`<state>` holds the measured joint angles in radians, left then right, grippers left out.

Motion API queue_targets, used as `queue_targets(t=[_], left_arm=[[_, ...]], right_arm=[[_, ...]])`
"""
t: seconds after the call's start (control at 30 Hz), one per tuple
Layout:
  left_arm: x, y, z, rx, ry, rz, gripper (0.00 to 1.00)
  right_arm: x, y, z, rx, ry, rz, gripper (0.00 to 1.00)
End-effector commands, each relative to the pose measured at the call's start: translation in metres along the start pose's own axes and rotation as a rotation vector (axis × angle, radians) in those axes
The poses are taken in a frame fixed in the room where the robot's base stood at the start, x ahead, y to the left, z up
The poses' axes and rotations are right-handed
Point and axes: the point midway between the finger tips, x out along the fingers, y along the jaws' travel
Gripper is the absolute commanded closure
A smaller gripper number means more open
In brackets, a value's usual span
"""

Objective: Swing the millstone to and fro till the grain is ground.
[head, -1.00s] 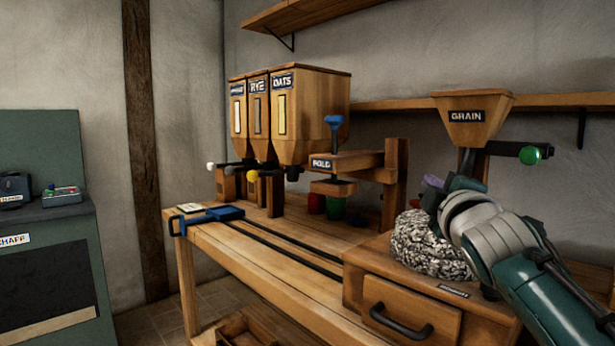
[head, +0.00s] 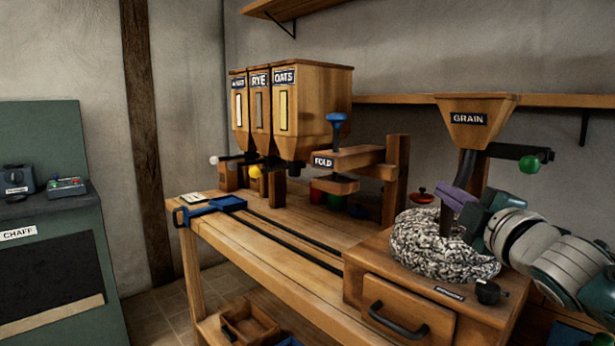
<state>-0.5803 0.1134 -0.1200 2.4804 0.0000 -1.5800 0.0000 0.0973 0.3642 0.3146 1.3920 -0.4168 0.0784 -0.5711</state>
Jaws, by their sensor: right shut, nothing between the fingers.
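The millstone (head: 422,248), a round speckled grey-white stone, sits on a wooden box at the right of the bench. My right gripper (head: 446,222) is shut and empty, its dark fingers pointing down over the top of the stone; I cannot tell whether they touch it. A purple piece (head: 457,199) shows at the gripper. The wooden grain hopper (head: 476,121), labelled GRAIN, is above, with a dark spout running down behind the gripper. A small red knobbed piece (head: 421,195) shows behind the stone. My left gripper is out of view.
The box has a drawer (head: 408,309) and a dark knob (head: 488,292) on top. The wooden bench (head: 260,251) carries a blue-handled slide (head: 210,209), a FOLD press (head: 346,158) and three bins (head: 300,106). A green CHAFF cabinet (head: 45,255) stands left.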

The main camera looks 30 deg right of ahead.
Motion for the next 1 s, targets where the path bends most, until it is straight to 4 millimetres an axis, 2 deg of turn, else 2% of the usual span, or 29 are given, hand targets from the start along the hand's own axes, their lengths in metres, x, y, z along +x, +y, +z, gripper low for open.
queue_targets(t=[0.17, 0.4, 1.0], left_arm=[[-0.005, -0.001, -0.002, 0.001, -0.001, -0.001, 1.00], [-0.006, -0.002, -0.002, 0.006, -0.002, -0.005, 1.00], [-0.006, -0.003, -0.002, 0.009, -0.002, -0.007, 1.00]], right_arm=[[-0.006, 0.003, 0.010, 0.005, 0.087, -0.028, 1.00], [-0.011, 0.005, 0.017, 0.008, 0.082, -0.024, 1.00], [-0.012, 0.006, 0.019, 0.008, 0.081, -0.023, 1.00]])
